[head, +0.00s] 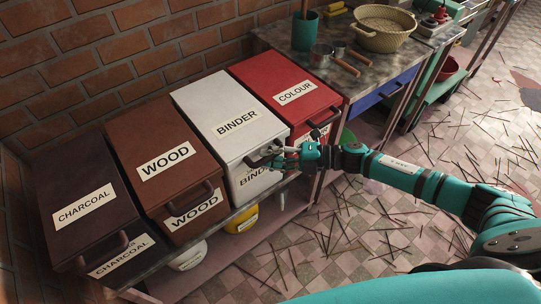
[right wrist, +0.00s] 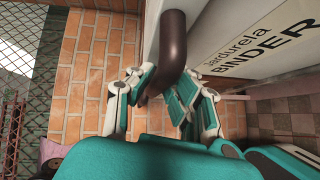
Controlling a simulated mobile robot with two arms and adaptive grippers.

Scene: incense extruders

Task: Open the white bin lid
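The white bin (head: 214,94) labelled BINDER stands in a row of bins, its lid down. A dark handle (head: 262,159) sits at its front edge. In the right wrist view the handle (right wrist: 174,40) is a thick brown bar beside the white bin wall (right wrist: 225,70). My right gripper (head: 287,156) is at the handle's right end. In the right wrist view its fingers (right wrist: 160,92) are spread, with the handle's lower end between them; whether a finger touches it I cannot tell. My left gripper is not in view.
A red COLOUR bin (head: 273,77) stands right of the white one, a brown WOOD bin (head: 160,139) and a dark CHARCOAL bin (head: 76,193) left. A counter (head: 384,72) with a basket (head: 382,27) and pans is behind. Sticks litter the tiled floor.

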